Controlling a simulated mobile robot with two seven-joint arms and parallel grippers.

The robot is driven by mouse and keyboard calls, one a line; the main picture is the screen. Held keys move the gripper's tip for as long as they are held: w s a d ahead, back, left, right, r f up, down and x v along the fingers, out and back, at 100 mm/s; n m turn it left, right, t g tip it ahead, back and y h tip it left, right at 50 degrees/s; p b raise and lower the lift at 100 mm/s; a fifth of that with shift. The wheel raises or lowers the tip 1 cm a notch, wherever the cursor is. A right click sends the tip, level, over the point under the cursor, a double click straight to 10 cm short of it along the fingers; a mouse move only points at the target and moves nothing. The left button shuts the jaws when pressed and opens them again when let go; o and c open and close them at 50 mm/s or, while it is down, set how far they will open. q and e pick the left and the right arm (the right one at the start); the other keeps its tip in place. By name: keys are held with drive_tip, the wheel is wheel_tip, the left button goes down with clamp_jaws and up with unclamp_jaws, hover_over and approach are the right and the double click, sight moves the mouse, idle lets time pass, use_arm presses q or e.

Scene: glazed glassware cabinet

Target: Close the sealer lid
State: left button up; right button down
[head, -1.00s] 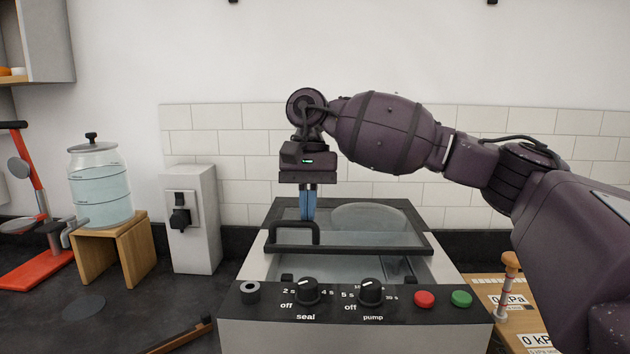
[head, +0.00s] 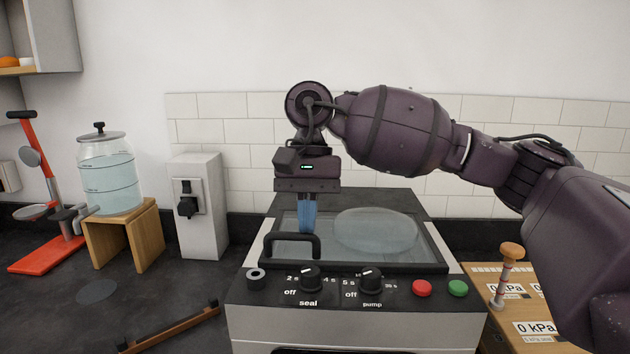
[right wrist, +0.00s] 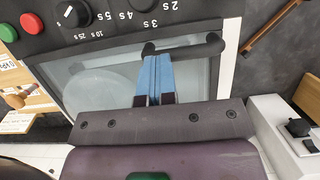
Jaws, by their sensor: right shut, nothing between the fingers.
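The sealer (head: 350,320) stands on the dark counter, with its knobs and buttons on the front panel. Its glazed lid (head: 430,243) lies low over the body, with its front edge close behind the control panel. I cannot tell whether it is fully seated. The black lid handle (head: 268,244) is at the front left of the lid; it also shows in the right wrist view (right wrist: 212,47). My right gripper (head: 307,230) points down with its blue fingers shut and empty, at the lid just behind the handle. In the right wrist view the fingertips (right wrist: 156,60) overlap the handle bar. My left gripper is out of view.
A white box with a black switch (head: 195,205) stands left of the sealer. A water jar (head: 108,175) on a wooden stand (head: 150,238) and a red press (head: 45,255) are further left. A wooden board with gauge labels (head: 545,330) lies at the right.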

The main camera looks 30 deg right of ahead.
drive_tip(key=shift+w+d+r, duration=0.1)
drive_tip(key=shift+w+r, duration=0.1)
drive_tip(key=shift+r, duration=0.05)
drive_tip(key=v, duration=1)
drive_tip(key=shift+r, duration=0.15)
drive_tip(key=shift+r, duration=0.1)
